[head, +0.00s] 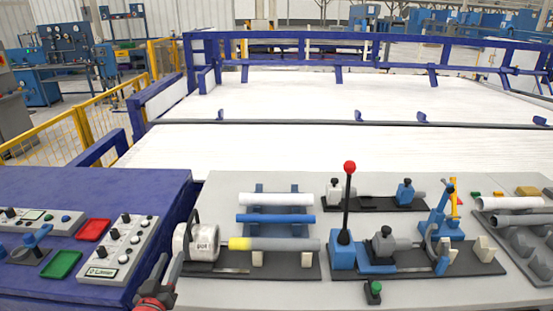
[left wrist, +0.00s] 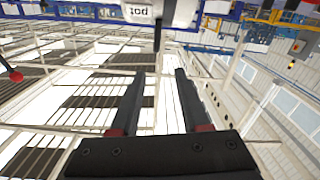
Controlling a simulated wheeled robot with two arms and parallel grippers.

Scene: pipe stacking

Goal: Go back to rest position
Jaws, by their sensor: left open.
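My left gripper (head: 160,272) shows at the lower edge of the head view, left of the grey worktop and close to the round white-and-grey fixture (head: 202,243). In the left wrist view its two dark fingers (left wrist: 165,88) stand apart with nothing between them. They point up toward the hall roof. My right gripper is not in the head view.
The grey worktop (head: 250,292) carries a rack with a white pipe (head: 276,199) and a blue pipe (head: 275,218), a grey pipe with a yellow end (head: 285,244), and a red-knobbed lever (head: 349,168). A blue table (head: 40,185) with control panels stands left.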

